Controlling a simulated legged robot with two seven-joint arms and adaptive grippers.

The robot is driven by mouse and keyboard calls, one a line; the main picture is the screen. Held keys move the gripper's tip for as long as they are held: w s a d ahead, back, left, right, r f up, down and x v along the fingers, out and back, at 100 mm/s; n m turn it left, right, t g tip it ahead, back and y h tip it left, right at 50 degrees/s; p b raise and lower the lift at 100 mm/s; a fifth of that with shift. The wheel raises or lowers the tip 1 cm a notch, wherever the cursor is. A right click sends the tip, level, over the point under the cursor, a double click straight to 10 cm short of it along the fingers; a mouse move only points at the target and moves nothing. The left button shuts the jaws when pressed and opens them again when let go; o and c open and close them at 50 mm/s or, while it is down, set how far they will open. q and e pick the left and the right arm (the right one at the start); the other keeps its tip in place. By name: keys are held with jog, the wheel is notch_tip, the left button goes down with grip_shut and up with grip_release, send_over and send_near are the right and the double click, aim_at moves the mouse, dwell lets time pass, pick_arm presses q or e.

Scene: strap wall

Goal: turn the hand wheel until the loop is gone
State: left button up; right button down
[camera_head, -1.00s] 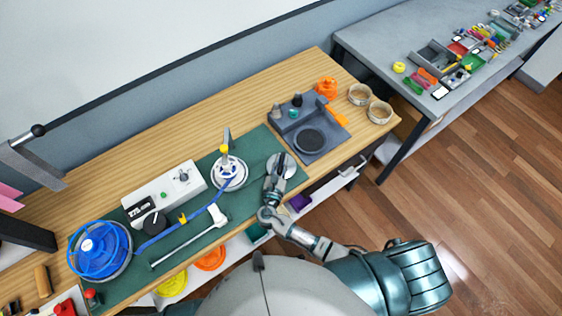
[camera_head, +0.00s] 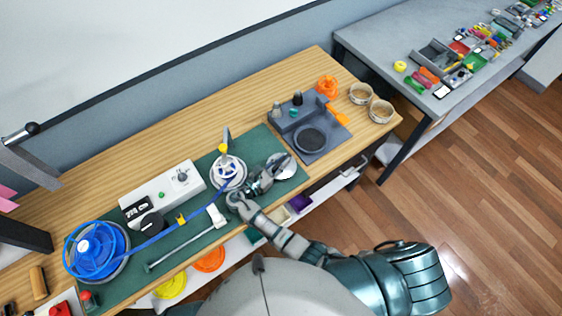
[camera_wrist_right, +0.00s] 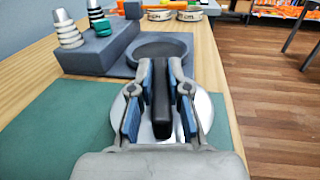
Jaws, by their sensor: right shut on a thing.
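The hand wheel (camera_head: 287,172) is a pale silver disc at the right end of the green mat. It also shows in the right wrist view (camera_wrist_right: 206,108), under the fingers. My right gripper (camera_head: 280,165) is over this disc, its fingers shut on an upright black grip (camera_wrist_right: 161,105). The blue strap (camera_head: 160,237) runs from the blue reel (camera_head: 97,248) past a yellow clip (camera_head: 181,218) to the white reel (camera_head: 227,172) with a yellow top. I see no clear loop in the strap; its line looks nearly straight. My left gripper is not in view.
A white box (camera_head: 163,193) with a black knob stands behind the strap. A white-ended rod (camera_head: 185,245) lies in front of it. A grey tray (camera_head: 310,138) with small parts is beyond the hand wheel. Two round tins (camera_head: 380,110) stand at the bench's right end.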

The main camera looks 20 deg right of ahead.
jog(key=shift+f, duration=0.15)
jog(key=c, duration=1.1)
grip_release()
notch_tip(320, 180, up, 10)
jog(key=shift+w+a, duration=0.1)
